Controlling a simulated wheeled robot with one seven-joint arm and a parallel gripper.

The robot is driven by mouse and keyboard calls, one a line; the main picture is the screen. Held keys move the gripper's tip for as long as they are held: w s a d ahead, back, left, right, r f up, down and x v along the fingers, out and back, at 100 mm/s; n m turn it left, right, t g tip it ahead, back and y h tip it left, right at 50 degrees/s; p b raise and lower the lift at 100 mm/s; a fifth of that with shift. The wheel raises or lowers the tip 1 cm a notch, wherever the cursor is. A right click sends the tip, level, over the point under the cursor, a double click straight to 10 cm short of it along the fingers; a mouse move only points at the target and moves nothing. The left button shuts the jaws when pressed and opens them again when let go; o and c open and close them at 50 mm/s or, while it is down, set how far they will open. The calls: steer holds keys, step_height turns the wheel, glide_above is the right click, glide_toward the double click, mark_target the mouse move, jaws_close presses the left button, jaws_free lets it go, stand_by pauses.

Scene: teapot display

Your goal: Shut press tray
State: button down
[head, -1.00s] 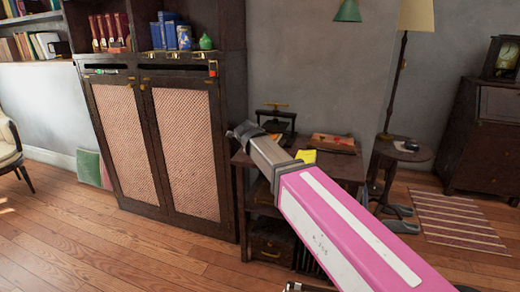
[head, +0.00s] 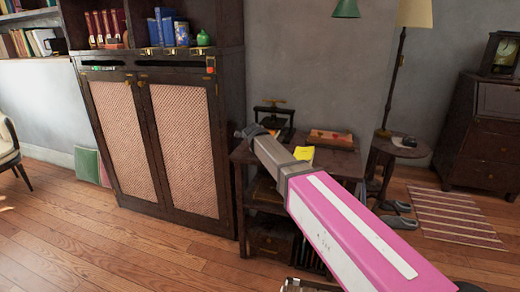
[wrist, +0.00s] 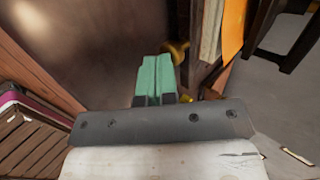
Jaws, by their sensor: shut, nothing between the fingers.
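My gripper (wrist: 158,78) shows in the wrist view as two green fingers held together with nothing between them. A round brass knob (wrist: 178,50) is just beyond the fingertips, slightly right; I cannot tell whether they touch. A black press (head: 273,115) with a top handle stands at the back of that table. Its lower part is partly hidden by my gripper. I cannot make out the tray or how far it is open.
The tall cabinet (head: 178,150) with woven door panels stands close on the left. The small table (head: 345,162) also bears a red-brown flat item (head: 331,138) and a yellow paper (head: 304,154). A round side table (head: 405,149) stands to the right.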

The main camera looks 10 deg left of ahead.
steer(key=w, duration=0.8)
steer(key=shift+d, duration=0.3)
steer(key=shift+w+r, duration=0.1)
steer(key=shift+d, duration=0.1)
